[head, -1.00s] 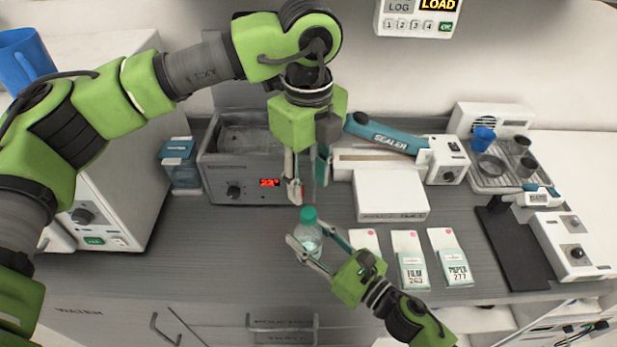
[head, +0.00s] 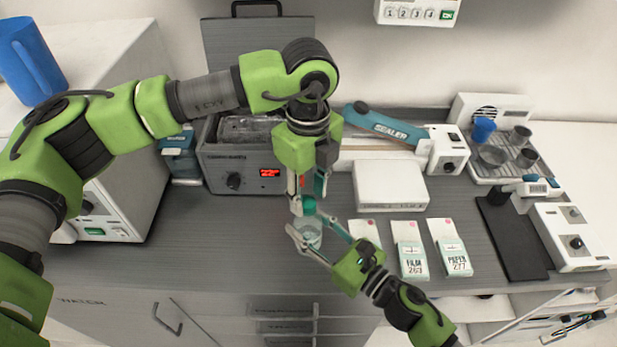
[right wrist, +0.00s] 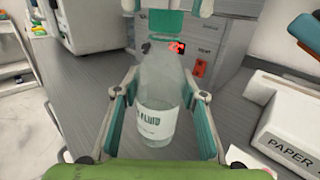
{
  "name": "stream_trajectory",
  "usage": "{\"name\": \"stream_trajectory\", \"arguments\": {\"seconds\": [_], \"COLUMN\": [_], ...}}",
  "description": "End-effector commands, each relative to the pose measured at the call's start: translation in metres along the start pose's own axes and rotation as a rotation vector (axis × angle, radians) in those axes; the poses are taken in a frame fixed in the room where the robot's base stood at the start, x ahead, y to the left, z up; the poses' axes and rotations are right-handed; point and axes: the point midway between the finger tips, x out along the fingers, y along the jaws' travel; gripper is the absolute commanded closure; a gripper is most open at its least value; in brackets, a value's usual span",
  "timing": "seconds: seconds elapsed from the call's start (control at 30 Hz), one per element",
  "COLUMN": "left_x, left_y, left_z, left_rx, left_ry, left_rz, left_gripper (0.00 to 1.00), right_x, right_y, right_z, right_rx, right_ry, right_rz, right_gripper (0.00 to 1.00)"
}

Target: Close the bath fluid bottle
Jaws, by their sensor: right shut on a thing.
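The bath fluid bottle (head: 308,236) is clear and stands upright, with a white label that shows in the right wrist view (right wrist: 156,122). A teal-green cap (head: 309,205) sits at its top, also in the right wrist view (right wrist: 166,24); I cannot tell how tightly it is seated. My right gripper (head: 318,243) is shut on the bottle's body, one finger on each side. My left gripper (head: 308,202) points down from above, its open fingers on either side of the cap. In the right wrist view, gaps show between the cap and those fingertips.
A water bath (head: 240,160) with a red display and raised lid stands behind the bottle. A white box (head: 390,186) and sealer (head: 384,127) are to the right. Pouch packets (head: 410,250) lie right of my right gripper. Counter left of the bottle is clear.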

Motion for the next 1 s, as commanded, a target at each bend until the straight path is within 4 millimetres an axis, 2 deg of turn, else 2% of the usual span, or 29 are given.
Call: {"name": "stream_trajectory", "arguments": {"seconds": [0.2,0.47,0.6,0.87,1.0], "left_x": [0.0132,0.0138,0.0136,0.0134,0.0135], "left_y": [0.0001,0.0,0.0001,0.0,0.0], "left_z": [0.0001,0.0001,0.0001,0.0002,0.0002], "left_rx": [0.0,0.0,0.0,0.022,0.173], "left_ry": [0.0,0.0,0.0,0.0,-0.001], "left_rz": [-0.001,-0.001,-0.001,-0.001,-0.001], "left_gripper": [0.66,0.66,1.0,1.0,1.0], "right_x": [0.0001,0.0001,0.0001,0.0001,0.0001], "right_y": [0.0,0.0,0.0,0.0001,0.0001], "right_z": [0.0005,0.0005,0.0005,0.0005,0.0005], "right_rx": [0.0,0.0,0.0,0.0,0.0], "right_ry": [-0.001,-0.001,-0.001,-0.001,-0.001], "right_rz": [0.0,0.0,0.0,0.0,0.0], "right_gripper": [1.0,1.0,1.0,1.0,1.0]}}
